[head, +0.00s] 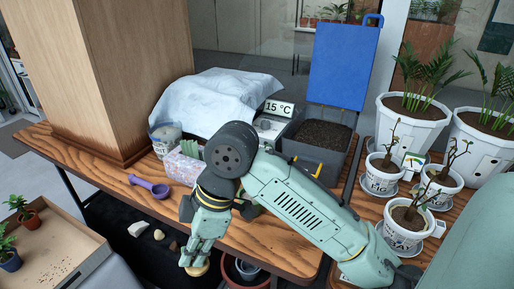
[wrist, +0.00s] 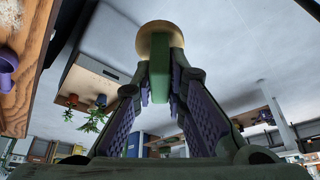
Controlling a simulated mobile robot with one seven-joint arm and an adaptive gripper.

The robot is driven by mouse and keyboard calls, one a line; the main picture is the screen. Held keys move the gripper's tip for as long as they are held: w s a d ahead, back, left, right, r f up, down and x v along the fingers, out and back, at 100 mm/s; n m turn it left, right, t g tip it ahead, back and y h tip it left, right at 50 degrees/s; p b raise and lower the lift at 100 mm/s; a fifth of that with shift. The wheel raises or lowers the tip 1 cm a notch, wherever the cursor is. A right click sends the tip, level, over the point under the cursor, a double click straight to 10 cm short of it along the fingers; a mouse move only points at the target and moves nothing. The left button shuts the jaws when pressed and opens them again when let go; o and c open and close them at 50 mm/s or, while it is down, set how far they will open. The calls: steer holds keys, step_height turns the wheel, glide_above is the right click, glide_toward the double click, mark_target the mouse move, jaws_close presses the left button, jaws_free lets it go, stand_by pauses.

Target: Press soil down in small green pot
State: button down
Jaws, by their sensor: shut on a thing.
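My gripper (head: 200,250) points down in front of the wooden table's front edge. It is shut on a tamper with a pale wooden disc (head: 197,268) at its lower end. In the wrist view my gripper (wrist: 160,75) has both fingers against the tamper's green handle (wrist: 160,88), and the round wooden disc (wrist: 158,40) sticks out beyond the fingertips. I cannot make out a small green pot in either view; my arm hides part of the tabletop.
A tray (head: 60,245) with small plants stands at left. A terracotta pot (head: 232,274) shows below the table edge.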

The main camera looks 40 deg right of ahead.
steer(key=w+d+r+m+t+h+p, duration=0.15)
steer(key=w+d, duration=0.25)
steer(key=d, duration=0.4)
steer(key=w+d+r+m+p, duration=0.1)
steer(key=w+d+r+m, duration=0.2)
steer(key=d, duration=0.5)
steer(key=w+d+r+m+h+p, duration=0.1)
steer(key=w+d+r+m+p, duration=0.2)
steer(key=d, duration=0.4)
step_height(320, 180, down, 9)
steer(key=b, duration=0.6)
steer(key=shift+w+d+r+b, duration=0.15)
steer(key=shift+w+d+b, duration=0.1)
steer(key=shift+b, duration=0.15)
steer(key=shift+y, duration=0.35)
steer(key=shift+s+a+f+b, duration=0.1)
steer(key=shift+f+b, duration=0.6)
steer(key=shift+f, duration=1.7)
steer(key=shift+r, duration=0.1)
step_height(320, 180, up, 9)
steer(key=p, duration=0.6)
steer(key=shift+p, duration=0.35)
